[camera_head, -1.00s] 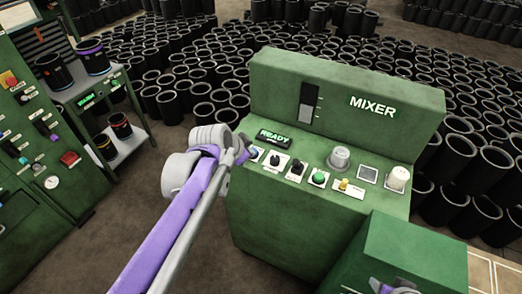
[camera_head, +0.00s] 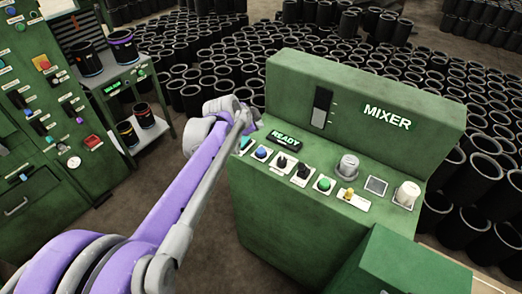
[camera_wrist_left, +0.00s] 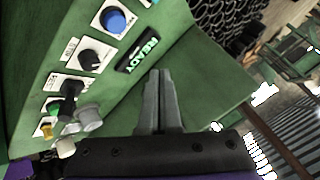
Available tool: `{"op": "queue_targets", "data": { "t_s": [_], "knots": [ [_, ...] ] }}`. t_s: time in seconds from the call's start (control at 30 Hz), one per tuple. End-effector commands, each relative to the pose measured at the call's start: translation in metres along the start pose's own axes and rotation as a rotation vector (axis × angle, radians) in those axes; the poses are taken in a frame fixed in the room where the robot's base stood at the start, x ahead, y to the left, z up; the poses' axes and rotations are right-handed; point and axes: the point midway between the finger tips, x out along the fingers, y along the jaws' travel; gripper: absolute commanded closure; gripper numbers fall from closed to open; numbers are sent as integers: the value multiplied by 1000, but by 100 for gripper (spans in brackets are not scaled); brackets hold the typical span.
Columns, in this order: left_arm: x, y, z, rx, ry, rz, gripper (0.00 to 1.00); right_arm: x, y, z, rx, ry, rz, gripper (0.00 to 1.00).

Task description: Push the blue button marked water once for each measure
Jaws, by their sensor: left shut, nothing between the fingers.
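The blue button (camera_head: 261,153) sits on a white plate at the left of the green mixer's (camera_head: 330,195) sloped panel, below the lit READY display (camera_head: 285,139). In the left wrist view the blue button (camera_wrist_left: 116,20) is at the top, and the display (camera_wrist_left: 138,52) lies between it and my fingers. My left gripper (camera_wrist_left: 160,75) is shut and empty, its fingertips apart from the button. In the head view my left gripper (camera_head: 250,128) is at the panel's left end, mostly hidden by its own wrist. I cannot read the button's label. My right gripper is out of view.
Black knobs (camera_head: 281,162), a green button (camera_head: 323,184), a yellow control (camera_head: 347,194) and grey caps (camera_head: 348,166) line the panel. A cart with sleeves (camera_head: 143,115) and a control cabinet (camera_head: 40,160) stand left. Many black sleeves (camera_head: 190,95) fill the floor behind.

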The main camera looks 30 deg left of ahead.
Motion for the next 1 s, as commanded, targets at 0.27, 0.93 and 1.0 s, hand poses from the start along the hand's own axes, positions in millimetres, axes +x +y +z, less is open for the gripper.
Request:
{"op": "queue_targets", "data": {
  "t_s": [0.27,0.93,1.0],
  "knots": [
    [13,11,10,0,-2,2,100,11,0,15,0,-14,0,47],
    [62,45,45,0,0,0,100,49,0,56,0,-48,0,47],
    [61,45,44,0,0,0,100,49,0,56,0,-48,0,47]
  ]
}}
